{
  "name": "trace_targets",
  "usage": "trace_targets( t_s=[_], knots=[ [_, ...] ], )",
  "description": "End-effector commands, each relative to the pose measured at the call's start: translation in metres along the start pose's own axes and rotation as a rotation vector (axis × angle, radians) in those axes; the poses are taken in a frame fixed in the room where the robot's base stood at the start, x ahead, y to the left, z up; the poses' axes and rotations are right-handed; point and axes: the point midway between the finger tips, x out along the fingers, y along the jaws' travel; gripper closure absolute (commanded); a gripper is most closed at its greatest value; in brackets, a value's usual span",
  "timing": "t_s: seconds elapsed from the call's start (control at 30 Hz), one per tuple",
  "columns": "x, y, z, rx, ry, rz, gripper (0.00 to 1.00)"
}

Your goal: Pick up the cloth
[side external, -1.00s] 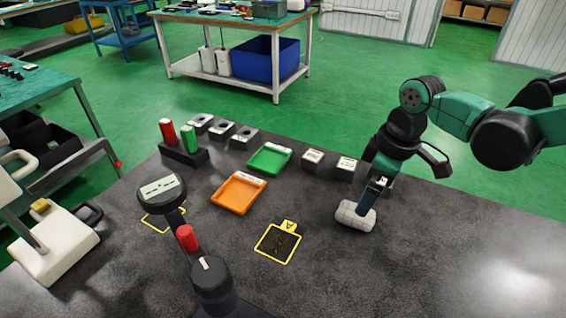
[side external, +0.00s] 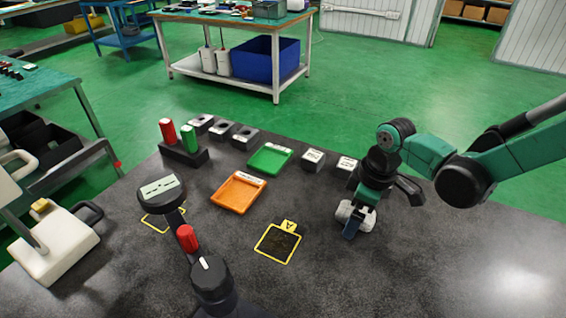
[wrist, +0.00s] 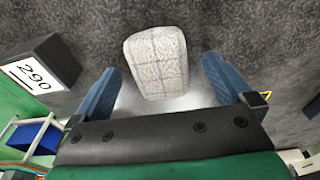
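The cloth (side external: 368,221) is a pale grey-white folded pad with faint grid lines, lying on the dark worktop at the right. In the side view my gripper hangs right over it and hides part of it. In the wrist view the cloth (wrist: 158,62) lies ahead of and between the two blue fingers of my gripper (wrist: 162,80). The fingers are spread wider than the cloth, with a gap on each side. My gripper is open and empty. I cannot tell how high the fingertips are above the worktop.
On the worktop are an orange tray (side external: 238,193), a green tray (side external: 269,159), a yellow-framed pad marked A (side external: 278,244) and a rack of red and green cylinders (side external: 184,153). The right front is clear.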

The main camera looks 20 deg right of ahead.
Motion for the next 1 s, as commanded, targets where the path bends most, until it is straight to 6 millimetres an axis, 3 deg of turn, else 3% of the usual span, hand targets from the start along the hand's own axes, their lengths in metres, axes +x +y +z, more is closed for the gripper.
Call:
trace_targets(
  t_s=[0.03, 0.2, 0.3, 0.73, 0.87, 1.0],
  knots=[
    [0.0, 0.0, 0.0, 0.0, 0.0, 0.0, 0.14],
    [0.0, 0.0, 0.0, 0.0, 0.0, 0.0, 0.63],
    [0.0, 0.0, 0.0, 0.0, 0.0, 0.0, 0.86],
    [-0.009, 0.0, -0.001, 0.0, 0.0, 0.0, 0.86],
    [-0.026, 0.0, -0.003, 0.0, 0.0, 0.0, 0.86],
    [-0.062, 0.0, -0.006, 0.0, 0.0, 0.0, 0.86]
  ],
)
